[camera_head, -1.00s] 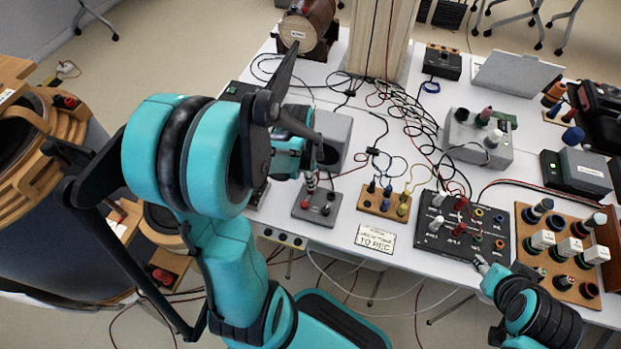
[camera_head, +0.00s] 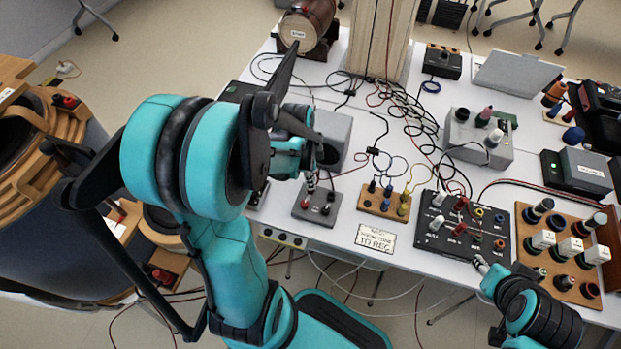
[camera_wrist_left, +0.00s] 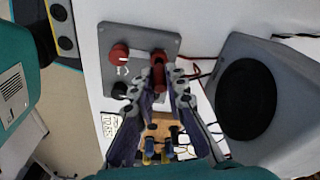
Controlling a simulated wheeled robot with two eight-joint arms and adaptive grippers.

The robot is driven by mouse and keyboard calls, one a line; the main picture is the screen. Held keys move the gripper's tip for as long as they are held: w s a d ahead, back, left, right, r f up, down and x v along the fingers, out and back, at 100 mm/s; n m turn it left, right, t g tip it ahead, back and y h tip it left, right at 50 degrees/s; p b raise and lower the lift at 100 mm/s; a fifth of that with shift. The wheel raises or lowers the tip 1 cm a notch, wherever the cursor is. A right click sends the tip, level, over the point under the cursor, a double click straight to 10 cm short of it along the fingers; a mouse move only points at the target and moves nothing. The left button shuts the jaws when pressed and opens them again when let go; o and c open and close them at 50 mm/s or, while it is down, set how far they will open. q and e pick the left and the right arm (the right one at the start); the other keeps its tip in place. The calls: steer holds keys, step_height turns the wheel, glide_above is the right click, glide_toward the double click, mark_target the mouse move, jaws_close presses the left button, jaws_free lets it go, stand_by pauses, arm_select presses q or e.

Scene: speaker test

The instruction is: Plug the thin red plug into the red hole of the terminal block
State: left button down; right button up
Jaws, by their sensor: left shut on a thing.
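The grey terminal block (camera_head: 302,216) lies on the white table; it also fills the upper middle of the left wrist view (camera_wrist_left: 140,36). A red post (camera_wrist_left: 119,53) and a black post (camera_wrist_left: 119,90) stand on its left side in that view. My left gripper (camera_head: 312,181) is low over the block's back left part. In the left wrist view, its fingers (camera_wrist_left: 163,92) are shut on the thin red plug (camera_wrist_left: 158,68), which overlaps the block. The red hole is hidden; I cannot tell whether the plug is in it. My right gripper (camera_head: 482,264) is by the table's front edge, its jaws unclear.
A grey speaker (camera_head: 335,135) stands just behind the block. A wooden board (camera_head: 372,207) with coloured posts and a black panel (camera_head: 440,240) lie to the right. A paper sign (camera_head: 376,237) lies in front. Cables (camera_head: 405,110) cover the table's middle.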

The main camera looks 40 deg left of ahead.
arm_select(q)
steer(key=shift+f+b, duration=0.75)
steer(key=shift+f, duration=0.1)
steer(key=c, duration=1.5)
jaws_free()
steer(key=shift+o, duration=0.2)
steer(key=shift+r, duration=0.15)
steer(key=shift+r+p, duration=3.2)
steer(key=shift+r, duration=0.45)
steer(key=s+d+r+n+t, duration=0.2)
steer(key=d+r+n+t, duration=0.1)
steer(key=d+r+n, duration=0.2)
steer(key=s+d+r+n+t+y, duration=0.1)
steer(key=s+d+r+n+t, duration=0.1)
steer(key=d+r+n, duration=0.3)
step_height(320, 180, up, 2)
steer(key=shift+d+r+t, duration=0.1)
steer(key=shift+d+t, duration=0.6)
